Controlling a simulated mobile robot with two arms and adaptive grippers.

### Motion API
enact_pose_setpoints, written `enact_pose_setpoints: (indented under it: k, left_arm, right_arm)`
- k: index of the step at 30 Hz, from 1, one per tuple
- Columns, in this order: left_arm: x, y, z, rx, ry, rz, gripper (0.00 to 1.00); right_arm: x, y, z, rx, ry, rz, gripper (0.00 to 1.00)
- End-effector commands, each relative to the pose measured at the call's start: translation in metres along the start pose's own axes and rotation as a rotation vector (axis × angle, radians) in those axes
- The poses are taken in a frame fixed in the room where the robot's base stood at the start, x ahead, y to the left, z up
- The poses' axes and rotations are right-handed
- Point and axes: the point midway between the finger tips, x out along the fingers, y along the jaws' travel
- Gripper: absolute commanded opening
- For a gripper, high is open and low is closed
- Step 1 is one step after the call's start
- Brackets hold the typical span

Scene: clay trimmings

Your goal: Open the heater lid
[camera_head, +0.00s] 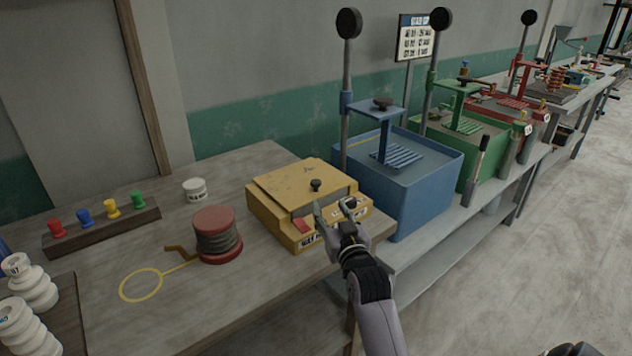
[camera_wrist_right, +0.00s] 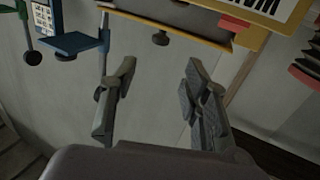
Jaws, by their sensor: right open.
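The heater (camera_head: 284,232) is a yellow box on the wooden bench, with a yellow lid (camera_head: 290,180) that lies shut. A dark knob (camera_head: 316,185) stands on the lid near its front edge, and a red piece (camera_head: 300,226) is on the front. My right gripper (camera_head: 333,207) is open and empty at the heater's front right, close to the knob. In the right wrist view the heater is upside down along the top, its knob (camera_wrist_right: 161,38) beyond the open fingers (camera_wrist_right: 160,75). Contact with the heater cannot be told. My left gripper is not in view.
A blue press (camera_head: 420,185) and a green press (camera_head: 480,140) stand to the right. A red spool (camera_head: 217,238) and a white jar (camera_head: 195,188) are left of the heater.

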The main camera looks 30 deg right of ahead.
Motion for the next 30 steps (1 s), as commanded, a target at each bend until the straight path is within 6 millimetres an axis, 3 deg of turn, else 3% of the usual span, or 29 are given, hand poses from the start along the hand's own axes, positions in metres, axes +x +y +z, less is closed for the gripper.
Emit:
enact_pose_setpoints:
  k: [6,15,21,30]
  left_arm:
    - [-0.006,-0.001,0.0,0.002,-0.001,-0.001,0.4]
    - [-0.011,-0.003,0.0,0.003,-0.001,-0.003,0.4]
    - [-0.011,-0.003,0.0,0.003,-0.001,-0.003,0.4]
    - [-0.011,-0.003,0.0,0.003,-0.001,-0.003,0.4]
  right_arm:
    - [0.05,0.0,-0.002,0.001,0.0,0.0,0.43]
    - [0.106,0.0,-0.001,0.0,0.0,0.0,0.43]
    - [0.125,0.0,0.0,0.0,-0.001,-0.001,0.43]
    - [0.13,0.0,0.0,0.0,-0.001,-0.001,0.43]
